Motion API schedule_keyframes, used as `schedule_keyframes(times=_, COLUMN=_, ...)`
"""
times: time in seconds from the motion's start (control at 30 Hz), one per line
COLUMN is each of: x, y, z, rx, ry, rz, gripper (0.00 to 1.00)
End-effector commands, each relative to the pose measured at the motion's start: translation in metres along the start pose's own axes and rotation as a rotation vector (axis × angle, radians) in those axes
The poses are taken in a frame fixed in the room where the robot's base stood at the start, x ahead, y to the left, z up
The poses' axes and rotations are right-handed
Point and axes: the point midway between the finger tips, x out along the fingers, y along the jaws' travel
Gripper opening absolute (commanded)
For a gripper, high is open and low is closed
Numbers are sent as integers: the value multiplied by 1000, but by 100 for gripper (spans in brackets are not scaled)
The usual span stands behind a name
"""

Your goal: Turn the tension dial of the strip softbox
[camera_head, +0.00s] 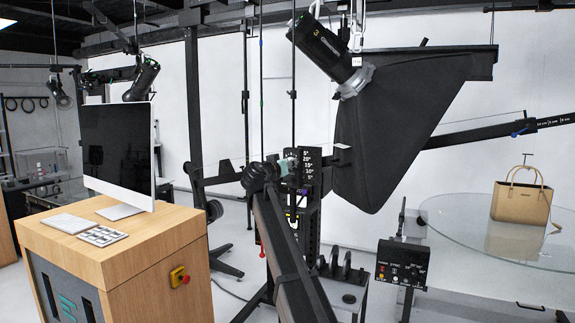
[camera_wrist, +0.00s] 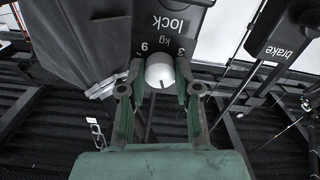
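The white tension dial (camera_wrist: 160,71) sits on a dark panel (camera_wrist: 171,8) in the wrist view. A dark line marks the dial's face. My gripper (camera_wrist: 160,80) has its green fingers on either side of the dial, apart, with slight gaps seeming to show. The black softbox (camera_head: 395,125) hangs tilted from its lamp (camera_head: 325,45) in the head view. There my gripper (camera_head: 288,166) is small and partly hidden near a degree scale (camera_head: 309,165); the dial cannot be made out.
A brake panel (camera_wrist: 285,35) hangs to the right in the wrist view. In the head view, a glass turntable (camera_head: 455,225) bears a tan bag (camera_head: 522,203). A control box (camera_head: 402,263) stands before it. A wooden desk (camera_head: 150,240) with a monitor (camera_head: 118,150) stands left.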

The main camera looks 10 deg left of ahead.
Motion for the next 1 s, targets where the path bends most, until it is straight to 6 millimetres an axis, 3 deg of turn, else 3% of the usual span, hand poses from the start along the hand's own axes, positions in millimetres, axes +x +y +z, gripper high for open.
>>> schedule_keyframes(times=0.47, x=0, y=0, z=0, rx=-62, ry=1, rz=0, gripper=0)
schedule_keyframes(times=1.0, x=1, y=0, z=0, rx=-473, ry=1, rz=1, gripper=0)
